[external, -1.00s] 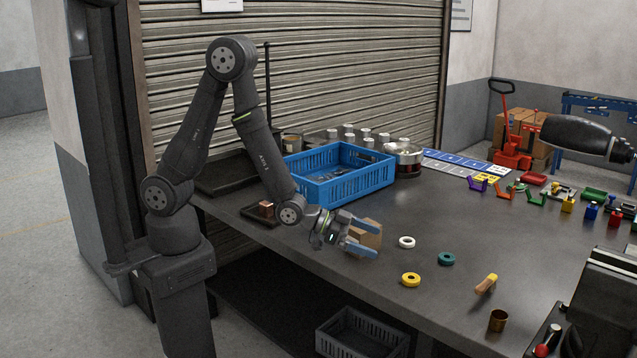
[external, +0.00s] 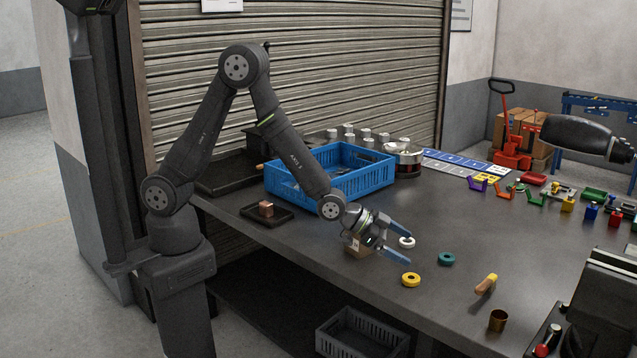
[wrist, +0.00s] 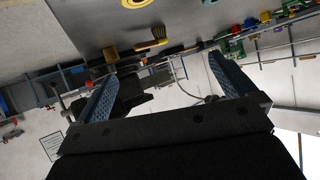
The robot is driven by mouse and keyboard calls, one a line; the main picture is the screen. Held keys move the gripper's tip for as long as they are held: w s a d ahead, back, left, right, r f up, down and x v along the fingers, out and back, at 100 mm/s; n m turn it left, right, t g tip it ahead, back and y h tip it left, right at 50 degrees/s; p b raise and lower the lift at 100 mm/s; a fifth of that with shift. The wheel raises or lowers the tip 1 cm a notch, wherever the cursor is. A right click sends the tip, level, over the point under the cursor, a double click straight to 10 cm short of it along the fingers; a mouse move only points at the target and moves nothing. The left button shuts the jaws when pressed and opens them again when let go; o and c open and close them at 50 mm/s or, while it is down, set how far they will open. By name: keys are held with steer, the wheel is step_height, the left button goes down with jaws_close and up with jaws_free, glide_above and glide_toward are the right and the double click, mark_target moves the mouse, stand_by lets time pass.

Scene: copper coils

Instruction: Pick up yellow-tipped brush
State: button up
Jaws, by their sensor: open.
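The yellow-tipped brush (external: 486,284) lies on the dark table in the external view, right of my gripper. In the wrist view my gripper (wrist: 164,70) shows both fingers spread wide.
A white ring (external: 406,242), yellow ring (external: 411,280) and teal ring (external: 446,259) lie between my gripper and the brush. A blue crate (external: 345,190) stands behind my arm.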

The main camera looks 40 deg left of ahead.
steer(key=w+d+m+g+y, duration=0.2)
steer(key=w+d+g, duration=0.1)
steer(key=w+d, duration=0.45)
steer(key=m+g+y, duration=0.2)
steer(key=m+g, duration=0.2)
glide_toward(486, 281)
steer(key=x, duration=0.4)
steer(key=shift+r, duration=0.1)
steer(key=shift+x, duration=3.35)
steer(key=c, duration=0.7)
steer(key=shift+o, duration=0.2)
steer(key=shift+r, duration=0.1)
